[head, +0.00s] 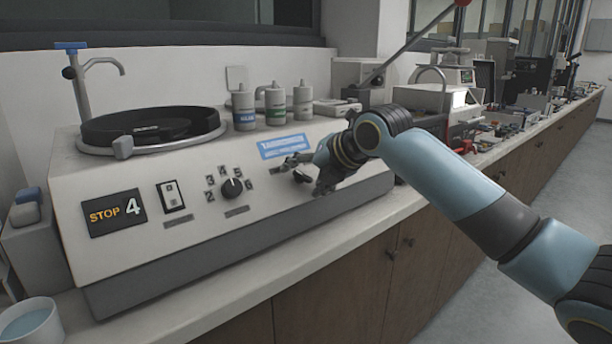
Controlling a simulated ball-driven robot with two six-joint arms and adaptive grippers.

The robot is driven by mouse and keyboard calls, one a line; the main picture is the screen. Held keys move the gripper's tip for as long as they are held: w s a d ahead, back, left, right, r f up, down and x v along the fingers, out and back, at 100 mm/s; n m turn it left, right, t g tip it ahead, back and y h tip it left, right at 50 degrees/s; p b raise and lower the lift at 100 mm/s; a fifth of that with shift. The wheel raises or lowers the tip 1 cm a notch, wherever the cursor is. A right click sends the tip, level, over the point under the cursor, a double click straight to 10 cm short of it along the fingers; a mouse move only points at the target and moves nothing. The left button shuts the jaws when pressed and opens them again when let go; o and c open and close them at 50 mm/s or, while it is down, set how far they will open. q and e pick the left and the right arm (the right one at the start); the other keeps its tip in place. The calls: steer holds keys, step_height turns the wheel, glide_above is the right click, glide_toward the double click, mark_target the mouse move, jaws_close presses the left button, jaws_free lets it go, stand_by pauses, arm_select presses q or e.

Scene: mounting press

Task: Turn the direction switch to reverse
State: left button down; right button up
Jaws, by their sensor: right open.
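The white machine (150,248) has a sloped front panel with a black display (114,213) reading "STOP 4", a rocker switch (172,196) and a black round knob (232,188) with numbers around it. My right gripper (301,172) is open in front of the panel's right part, below a blue label (283,146). It is to the right of the numbered knob and apart from it. No control clearly marked as the direction switch can be made out. The gripper's fingers cover part of the panel, and I cannot tell whether they touch anything there. My left gripper is not in view.
A black round platen (136,126) and a tap (82,82) are on the left. Several bottles (275,104) stand behind the panel. A lever with a red knob (462,3) rises at the back right. A bucket (30,322) stands at the lower left.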

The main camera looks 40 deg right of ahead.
steer(key=c, duration=1.2)
steer(key=shift+r+m+p, duration=0.2)
steer(key=shift+m+p, duration=0.6)
steer(key=shift+p, duration=0.2)
steer(key=m+p, duration=0.2)
steer(key=shift+m, duration=0.3)
steer(key=m+p, duration=0.8)
steer(key=m, duration=0.1)
steer(key=m+p, duration=0.2)
steer(key=m, duration=0.1)
steer(key=shift+f+m+p, duration=0.1)
steer(key=shift+m+p, duration=0.3)
steer(key=shift+m, duration=0.4)
steer(key=shift+f, duration=0.1)
